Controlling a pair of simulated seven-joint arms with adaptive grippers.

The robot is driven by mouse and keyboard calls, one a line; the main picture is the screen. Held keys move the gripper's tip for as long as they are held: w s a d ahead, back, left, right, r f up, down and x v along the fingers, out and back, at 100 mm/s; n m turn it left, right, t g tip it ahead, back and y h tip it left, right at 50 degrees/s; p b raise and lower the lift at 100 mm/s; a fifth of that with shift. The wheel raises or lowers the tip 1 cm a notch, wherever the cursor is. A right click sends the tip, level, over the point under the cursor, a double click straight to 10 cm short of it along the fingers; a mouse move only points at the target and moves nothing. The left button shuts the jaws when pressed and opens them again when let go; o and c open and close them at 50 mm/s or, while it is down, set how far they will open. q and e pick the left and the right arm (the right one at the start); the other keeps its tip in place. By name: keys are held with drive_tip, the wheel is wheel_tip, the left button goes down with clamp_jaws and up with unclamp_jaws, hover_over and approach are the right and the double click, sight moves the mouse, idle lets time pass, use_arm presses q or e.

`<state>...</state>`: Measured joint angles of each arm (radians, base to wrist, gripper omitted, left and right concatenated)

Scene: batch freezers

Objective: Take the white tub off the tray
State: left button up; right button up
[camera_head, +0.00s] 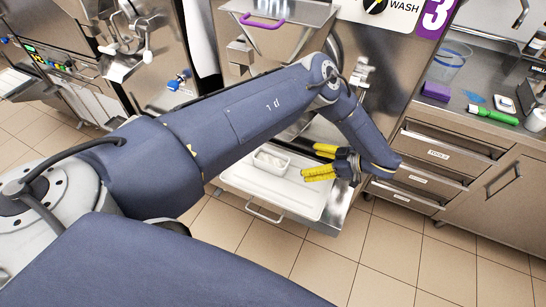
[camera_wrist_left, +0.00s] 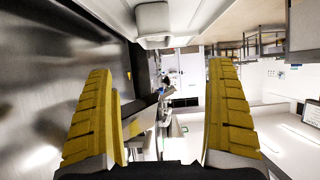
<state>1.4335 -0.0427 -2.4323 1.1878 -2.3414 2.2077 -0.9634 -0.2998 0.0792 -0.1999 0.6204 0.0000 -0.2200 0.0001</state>
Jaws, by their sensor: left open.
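The white tub (camera_head: 268,164) is small and rectangular and sits on the white tray (camera_head: 290,196) at the foot of the steel machine in the head view. My left gripper (camera_head: 309,161) has yellow fingers and is just right of the tub, apart from it, with its fingertips toward it. In the left wrist view the two fingers of this gripper (camera_wrist_left: 162,68) are spread wide with nothing held between them. My right gripper is not in view.
The steel machine front (camera_head: 375,70) rises behind the tray. A drawer cabinet (camera_head: 430,155) stands close to the right of my left gripper. The counter (camera_head: 465,105) above holds a purple block (camera_head: 436,91) and a green item (camera_head: 493,114). The tiled floor (camera_head: 400,260) in front is clear.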

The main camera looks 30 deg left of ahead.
use_arm(q)
approach(271, 159)
drive_tip(key=s+r, duration=0.1)
drive_tip(key=s+a+r, duration=0.1)
drive_tip(key=s, duration=0.1)
drive_tip(key=shift+s+a+r, duration=0.15)
drive_tip(key=shift+r, duration=0.1)
drive_tip(key=shift+x, duration=3.2)
drive_tip(key=c, duration=1.5)
